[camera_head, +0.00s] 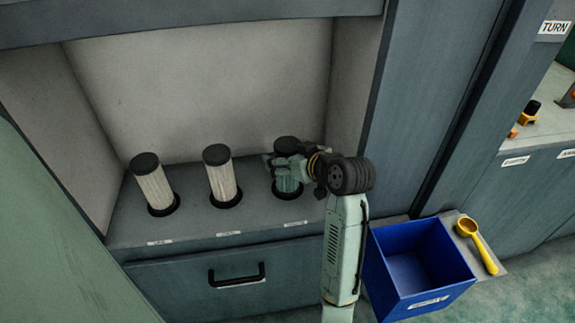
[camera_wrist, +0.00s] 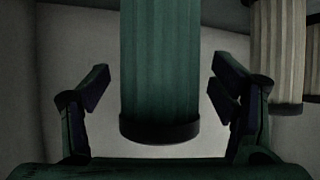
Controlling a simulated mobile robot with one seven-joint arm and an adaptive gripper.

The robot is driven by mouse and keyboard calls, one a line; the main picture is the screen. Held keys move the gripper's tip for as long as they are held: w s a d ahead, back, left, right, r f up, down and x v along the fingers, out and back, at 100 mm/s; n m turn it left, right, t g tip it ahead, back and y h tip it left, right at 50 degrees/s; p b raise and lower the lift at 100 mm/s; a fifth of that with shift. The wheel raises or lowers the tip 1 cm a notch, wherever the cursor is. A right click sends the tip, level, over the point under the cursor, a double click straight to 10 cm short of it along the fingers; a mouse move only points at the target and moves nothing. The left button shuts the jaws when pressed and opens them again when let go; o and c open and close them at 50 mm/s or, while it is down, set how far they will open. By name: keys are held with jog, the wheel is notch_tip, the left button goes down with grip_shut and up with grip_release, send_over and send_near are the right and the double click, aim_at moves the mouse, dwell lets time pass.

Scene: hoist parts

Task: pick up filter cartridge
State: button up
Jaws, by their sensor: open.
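A green pleated filter cartridge (camera_wrist: 160,65) with a black end cap stands in the rightmost socket of the shelf in the head view, its lower body (camera_head: 288,186) showing below my gripper. My gripper (camera_head: 284,164) is at the upper part of this cartridge. In the wrist view its two fingers are spread, one on each side of the green cartridge, with a visible gap on both sides. Two white pleated cartridges with black caps, one at the left (camera_head: 154,186) and one in the middle (camera_head: 221,178), stand in the other sockets.
The cartridges stand in a recess with a back wall (camera_head: 200,90) and side walls close by. A drawer with a black handle (camera_head: 237,276) is below the shelf. A blue open bin (camera_head: 436,243) and a yellow scoop (camera_head: 477,245) are at the lower right.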

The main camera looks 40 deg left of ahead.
jog(key=shift+c, duration=0.4)
jog(key=c, duration=1.4)
jog(key=shift+r, duration=0.1)
jog(key=shift+c, duration=0.2)
